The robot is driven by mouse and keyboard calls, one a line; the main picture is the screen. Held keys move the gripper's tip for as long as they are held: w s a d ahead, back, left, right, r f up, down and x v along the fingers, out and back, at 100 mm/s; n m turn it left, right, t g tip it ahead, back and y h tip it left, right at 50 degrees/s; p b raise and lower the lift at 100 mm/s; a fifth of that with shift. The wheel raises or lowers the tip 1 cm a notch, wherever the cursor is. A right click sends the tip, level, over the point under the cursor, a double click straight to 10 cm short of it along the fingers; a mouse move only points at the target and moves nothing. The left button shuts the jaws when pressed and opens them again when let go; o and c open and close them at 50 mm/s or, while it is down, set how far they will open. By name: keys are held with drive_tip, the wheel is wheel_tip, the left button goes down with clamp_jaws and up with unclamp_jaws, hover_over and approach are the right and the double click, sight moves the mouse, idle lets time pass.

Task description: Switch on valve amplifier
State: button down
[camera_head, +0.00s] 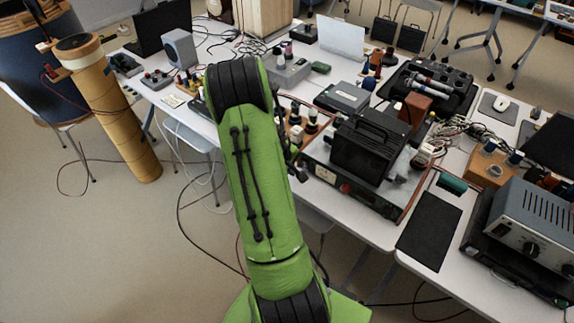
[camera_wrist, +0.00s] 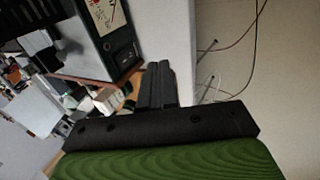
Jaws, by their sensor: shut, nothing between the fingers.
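My gripper shows in the wrist view (camera_wrist: 158,66). Its two dark fingers are together with nothing between them, beside a white table edge. In the head view my green arm hides most of it. A wooden-based unit with dark knobs or valves (camera_head: 297,134) stands just right of my arm. Another wooden unit with blue-topped parts (camera_head: 487,168) stands farther right. I cannot tell for certain which is the valve amplifier. No power switch can be made out. In the wrist view a dark case with a pale meter face (camera_wrist: 104,14) lies beyond the fingertips, apart from them.
A black box (camera_head: 367,148) sits on a wide metal unit right of my arm. A grey instrument with knobs (camera_head: 535,225) stands at the right. A black mat (camera_head: 428,232) lies near the table edge. Cables hang below the tables. Open floor is at the left.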

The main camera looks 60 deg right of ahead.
sight(304, 162)
drive_tip(key=shift+x, duration=1.25)
drive_tip(key=d, duration=0.2)
drive_tip(key=shift+s+d+r, duration=0.2)
drive_tip(key=shift+d+r, duration=0.05)
drive_tip(key=shift+d, duration=0.1)
drive_tip(key=shift+s+d+r, duration=0.1)
drive_tip(key=shift+d, duration=0.45)
drive_tip(key=shift+r, duration=0.1)
drive_tip(key=shift+s+d+r+y+p, duration=0.15)
drive_tip(key=shift+d+r+y+p, duration=0.2)
drive_tip(key=shift+d+y+p, duration=0.45)
drive_tip(key=shift+a+f, duration=0.2)
drive_tip(key=shift+r+p, duration=0.35)
drive_tip(key=shift+r, duration=0.45)
